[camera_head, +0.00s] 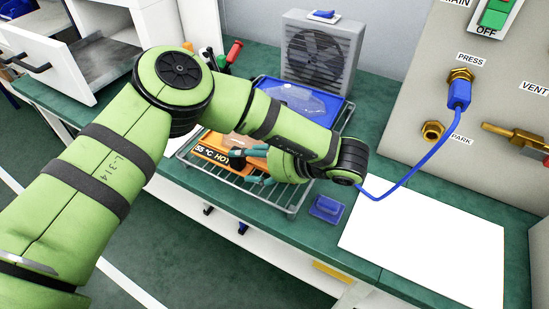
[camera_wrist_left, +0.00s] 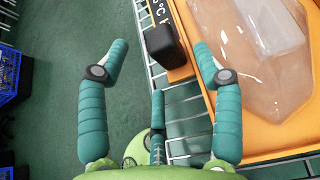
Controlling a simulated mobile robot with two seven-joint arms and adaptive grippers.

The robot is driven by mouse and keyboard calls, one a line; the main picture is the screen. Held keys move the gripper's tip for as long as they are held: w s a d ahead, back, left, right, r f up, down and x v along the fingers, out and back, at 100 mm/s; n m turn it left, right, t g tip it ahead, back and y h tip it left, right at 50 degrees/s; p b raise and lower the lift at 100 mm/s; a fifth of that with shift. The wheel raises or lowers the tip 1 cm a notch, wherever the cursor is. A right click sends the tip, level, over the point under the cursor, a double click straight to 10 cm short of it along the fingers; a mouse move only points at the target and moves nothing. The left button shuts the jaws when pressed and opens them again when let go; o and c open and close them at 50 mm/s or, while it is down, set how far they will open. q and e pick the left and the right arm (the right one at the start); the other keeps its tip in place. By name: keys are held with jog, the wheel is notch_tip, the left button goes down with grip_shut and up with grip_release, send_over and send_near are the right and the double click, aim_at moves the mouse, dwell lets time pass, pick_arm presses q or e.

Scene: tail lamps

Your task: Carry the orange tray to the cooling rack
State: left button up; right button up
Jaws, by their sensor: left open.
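The orange tray (camera_head: 207,153) sits on a wire rack (camera_head: 290,200) on the green bench, partly hidden behind my left arm. Its label reads "55 °C HOT". In the left wrist view the orange tray (camera_wrist_left: 262,133) holds a clear, lens-like part (camera_wrist_left: 265,45), and a black block-shaped handle (camera_wrist_left: 163,46) stands at its edge. My left gripper (camera_head: 250,165) is open at the tray's near side. In the left wrist view its teal fingers (camera_wrist_left: 158,62) lie on either side of the black handle, with gaps showing. My right gripper is not in view.
A blue tray (camera_head: 335,108) with a clear part lies behind my arm, before a grey fan (camera_head: 320,55). A small blue block (camera_head: 326,208) and a white sheet (camera_head: 425,245) are on the bench. A blue hose (camera_head: 415,170) hangs from the panel at right.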

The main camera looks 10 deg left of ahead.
pick_arm(q)
jog(key=b+v, duration=0.1)
jog(key=v, duration=0.8)
jog(key=shift+d+b, duration=0.15)
jog(key=shift+b, duration=0.15)
jog(key=shift+s, duration=0.1)
